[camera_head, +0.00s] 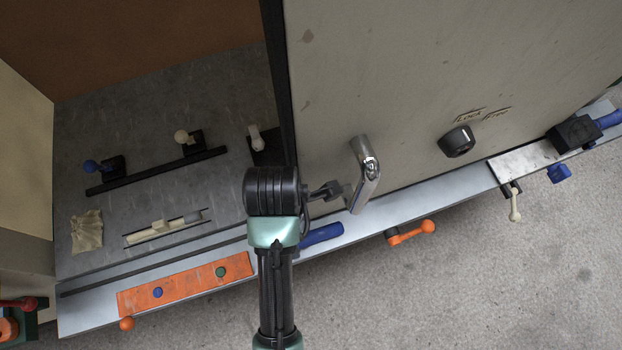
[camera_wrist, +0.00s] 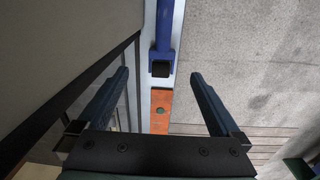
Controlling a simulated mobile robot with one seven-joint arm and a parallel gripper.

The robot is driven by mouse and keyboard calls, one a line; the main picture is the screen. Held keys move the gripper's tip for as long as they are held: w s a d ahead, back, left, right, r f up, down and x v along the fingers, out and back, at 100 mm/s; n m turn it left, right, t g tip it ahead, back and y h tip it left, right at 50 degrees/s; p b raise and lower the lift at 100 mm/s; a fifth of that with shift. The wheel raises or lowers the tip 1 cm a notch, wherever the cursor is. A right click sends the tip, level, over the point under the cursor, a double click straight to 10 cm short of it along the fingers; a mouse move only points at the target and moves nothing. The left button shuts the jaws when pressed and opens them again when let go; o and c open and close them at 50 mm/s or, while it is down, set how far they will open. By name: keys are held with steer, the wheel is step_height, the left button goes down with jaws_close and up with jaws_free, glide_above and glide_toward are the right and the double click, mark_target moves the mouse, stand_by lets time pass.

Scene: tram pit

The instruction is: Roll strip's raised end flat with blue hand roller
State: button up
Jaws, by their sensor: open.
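A blue hand roller (camera_head: 322,235) lies on the pale ledge beside my wrist in the head view. The wrist view shows its blue handle and fork (camera_wrist: 163,40) with a dark roller (camera_wrist: 161,70) at the near end. My gripper (camera_wrist: 160,76) is open and empty, its two fingers wide apart on either side of the roller in that picture. I cannot tell the height gap between them. An orange strip (camera_head: 205,282) with a blue and a green dot lies along the ledge to the left. I cannot tell whether either end is raised.
A large pale panel with a chrome handle (camera_head: 366,175) and black knob (camera_head: 459,141) stands right by my wrist. Orange (camera_head: 410,233) and cream (camera_head: 515,205) levers stick out from the ledge. A crumpled cloth (camera_head: 87,231) lies left. The concrete floor (camera_head: 430,295) in front is clear.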

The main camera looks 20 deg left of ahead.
glide_above(305, 240)
steer(key=s+a, duration=0.2)
steer(key=a, duration=0.1)
step_height(305, 240, down, 7)
steer(key=shift+d+r, duration=0.1)
steer(key=shift+d, duration=0.05)
steer(key=shift+w+f+p, duration=0.15)
steer(key=shift+f+p, duration=0.15)
steer(key=shift+f, duration=1.15)
steer(key=shift+w+f+p, duration=0.1)
steer(key=shift+f+p, duration=0.2)
steer(key=shift+f, duration=1.1)
jaws_close()
steer(key=shift+r, duration=0.2)
